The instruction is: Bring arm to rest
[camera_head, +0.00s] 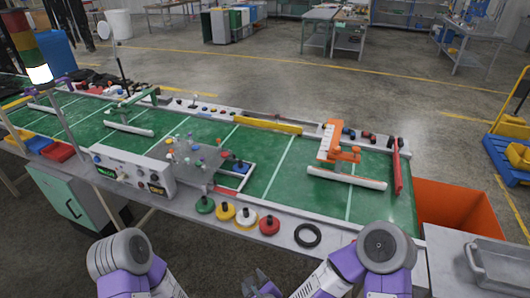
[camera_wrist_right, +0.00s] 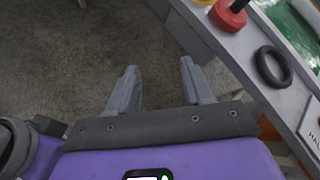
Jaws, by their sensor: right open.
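My right gripper (camera_head: 262,285) is at the bottom edge of the head view, in front of the long table and mostly cut off. In the right wrist view its two fingers (camera_wrist_right: 158,82) are apart, with only grey floor between them. It is open and empty and touches nothing that I can see. My right arm (camera_head: 385,255) comes in at the bottom right, bent inward. My left arm (camera_head: 120,260) shows at the bottom left. My left gripper is out of view. I see no hoses clearly.
The table's near edge holds several coloured discs, including a red one (camera_head: 269,225), and a black ring (camera_head: 307,235). The red disc (camera_wrist_right: 229,14) and black ring (camera_wrist_right: 273,66) lie right of the gripper in the wrist view. An orange bin (camera_head: 458,207) stands right. Floor below the gripper is clear.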

